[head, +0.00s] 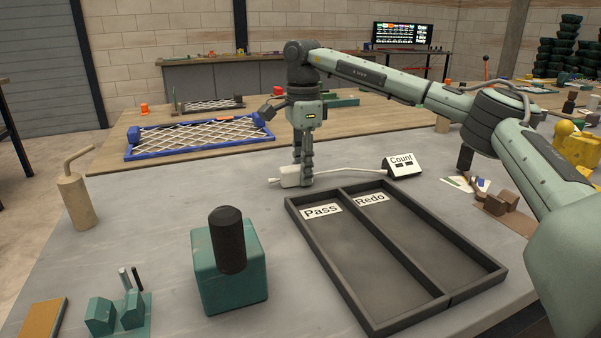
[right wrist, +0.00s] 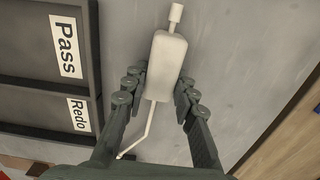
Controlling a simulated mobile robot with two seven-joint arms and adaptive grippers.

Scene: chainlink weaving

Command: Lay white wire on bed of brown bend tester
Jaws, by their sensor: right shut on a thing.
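My right gripper (head: 304,184) points down over the grey table, left of the Count box. It is shut on a white bottle-shaped thing (head: 289,176) with a short cap at one end and a thin bent tail at the other. In the right wrist view, the white thing (right wrist: 166,68) lies between the two fingers (right wrist: 158,92). A brown fixture with blocks (head: 505,203), which may be the bend tester, sits at the table's right, partly behind my arm. I cannot make out a separate white wire. My left gripper is not in view.
A dark tray marked Pass and Redo (head: 392,319) lies in front of the gripper. The Count box (head: 404,167) stands behind it. A green block with a black knob (head: 230,265) and a tan spouted cylinder (head: 76,202) stand at left. Table between them is clear.

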